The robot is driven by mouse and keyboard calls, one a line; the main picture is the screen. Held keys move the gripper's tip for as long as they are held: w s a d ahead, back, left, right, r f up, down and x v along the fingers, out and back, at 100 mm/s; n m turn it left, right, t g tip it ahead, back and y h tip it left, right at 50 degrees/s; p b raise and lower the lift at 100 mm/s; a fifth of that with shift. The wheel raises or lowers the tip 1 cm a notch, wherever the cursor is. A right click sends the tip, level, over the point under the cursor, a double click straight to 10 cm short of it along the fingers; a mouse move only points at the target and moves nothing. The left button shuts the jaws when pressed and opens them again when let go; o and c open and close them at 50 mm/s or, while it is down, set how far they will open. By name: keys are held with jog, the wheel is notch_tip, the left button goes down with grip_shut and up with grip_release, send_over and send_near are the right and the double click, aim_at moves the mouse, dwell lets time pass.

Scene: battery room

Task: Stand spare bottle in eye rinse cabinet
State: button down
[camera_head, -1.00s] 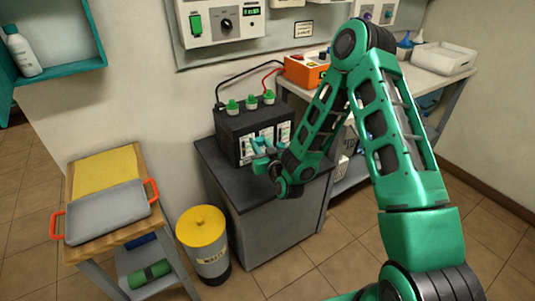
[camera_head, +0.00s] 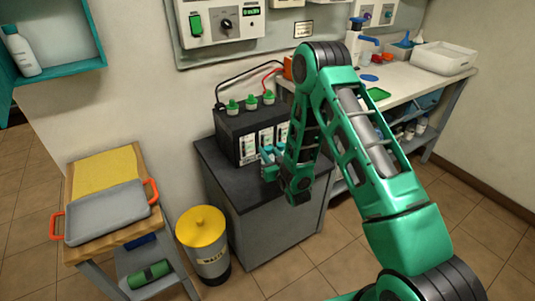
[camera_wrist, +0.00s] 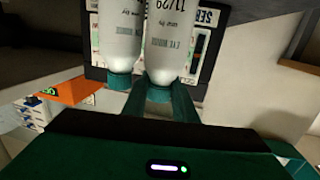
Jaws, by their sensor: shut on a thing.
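The eye rinse cabinet (camera_head: 98,30) is an open teal box on the wall at the upper left. A white bottle (camera_head: 24,55) stands inside it. My gripper (camera_head: 268,160) is low in front of the black battery on the grey cabinet. The wrist view, which looks upside down, shows two white bottles with teal caps and eye rinse labels. My gripper (camera_wrist: 160,100) is shut on the right-hand bottle (camera_wrist: 158,35) near its cap. The other bottle (camera_wrist: 115,35) is close beside it, outside the fingers. In the head view I cannot clearly make out these two bottles.
The battery (camera_head: 230,125), with green caps and cables, stands behind my gripper on the grey cabinet (camera_head: 260,215). A yellow-lidded waste bin (camera_head: 202,228) and a cart with a grey tray (camera_head: 105,212) stand to the left. A workbench (camera_head: 400,78) is behind my arm.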

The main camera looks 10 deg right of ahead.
jog(key=shift+f, duration=0.25)
jog(key=c, duration=1.4)
grip_release()
jog(key=shift+c, duration=0.2)
